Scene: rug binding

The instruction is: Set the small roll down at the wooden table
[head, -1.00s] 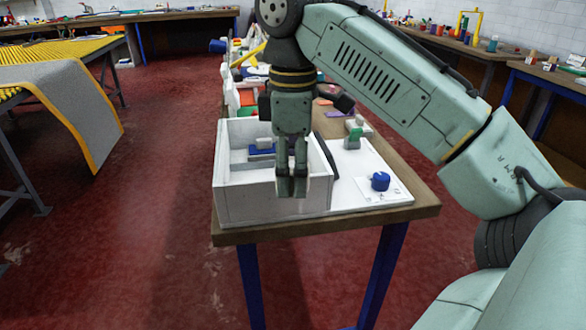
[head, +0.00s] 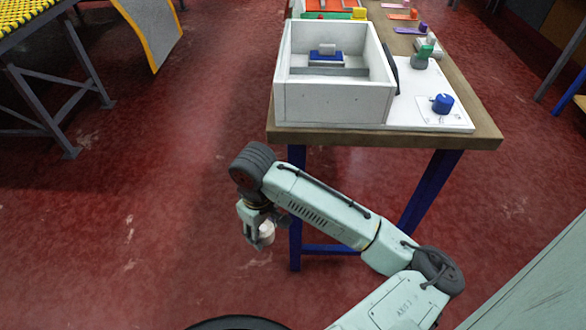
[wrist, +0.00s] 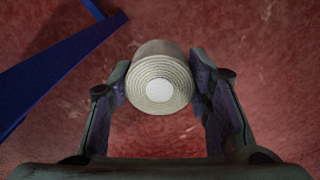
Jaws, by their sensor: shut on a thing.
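The small roll (wrist: 160,82) is held between the two fingers of my gripper (wrist: 160,90) in the wrist view. It is pale, with a ringed end and a white centre facing the camera. In the head view the roll (head: 266,233) shows as a small whitish piece at my gripper (head: 258,232), which hangs low over the red floor, in front of the table and below its top. The wooden table (head: 483,136) has a brown top and blue legs; its front edge is above and to the right of my gripper in the picture.
A white open box (head: 330,104) with a blue-and-grey piece (head: 325,57) inside stands at the table's front left. To its right are a white board (head: 405,112), a blue knob (head: 442,103) and a green piece (head: 424,57). A blue table leg (head: 295,222) is close beside my gripper.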

